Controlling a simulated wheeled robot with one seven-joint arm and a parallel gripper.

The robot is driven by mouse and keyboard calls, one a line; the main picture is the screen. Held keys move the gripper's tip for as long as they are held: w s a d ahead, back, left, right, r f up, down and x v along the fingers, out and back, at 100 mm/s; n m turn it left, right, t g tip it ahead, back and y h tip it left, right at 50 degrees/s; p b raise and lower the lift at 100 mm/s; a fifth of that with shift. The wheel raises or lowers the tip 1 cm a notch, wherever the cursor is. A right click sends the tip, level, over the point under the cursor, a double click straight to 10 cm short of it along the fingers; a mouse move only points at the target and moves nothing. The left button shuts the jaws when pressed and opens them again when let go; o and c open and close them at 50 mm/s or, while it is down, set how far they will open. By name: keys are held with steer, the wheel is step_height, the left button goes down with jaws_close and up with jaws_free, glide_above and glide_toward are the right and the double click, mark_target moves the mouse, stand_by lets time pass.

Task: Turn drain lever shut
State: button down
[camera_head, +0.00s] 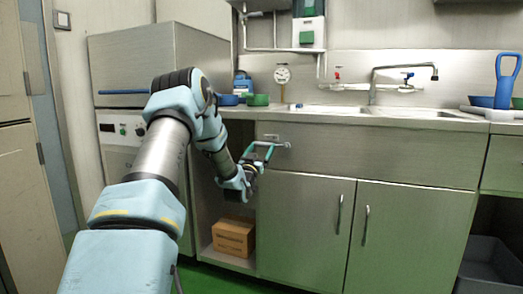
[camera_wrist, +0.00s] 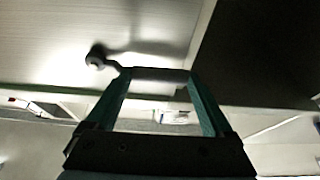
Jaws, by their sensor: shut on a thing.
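The drain lever (camera_head: 284,145) sits on the steel front panel under the counter, left of centre in the head view. In the wrist view its round pivot (camera_wrist: 97,56) shows at upper left, with a short bent arm leading to a pale grip bar (camera_wrist: 158,74). My gripper (camera_head: 268,151) reaches the lever from the lower left. In the wrist view the teal fingers of my gripper (camera_wrist: 160,80) stand on either side of the grip bar and are shut on it. The bar lies roughly level across that picture. My fingers partly hide the lever in the head view.
The steel counter (camera_head: 400,115) with a sink and tap (camera_head: 373,85) runs above the panel. Closed cabinet doors (camera_head: 305,215) lie below. A cardboard box (camera_head: 233,237) stands in the open bay beneath my gripper. A grey bin (camera_head: 488,265) is at lower right.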

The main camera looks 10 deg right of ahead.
steer(key=shift+f, duration=0.2)
stand_by(0.3)
jaws_free()
steer(key=shift+s+a, duration=0.1)
steer(key=v, duration=1)
steer(key=shift+s, duration=0.3)
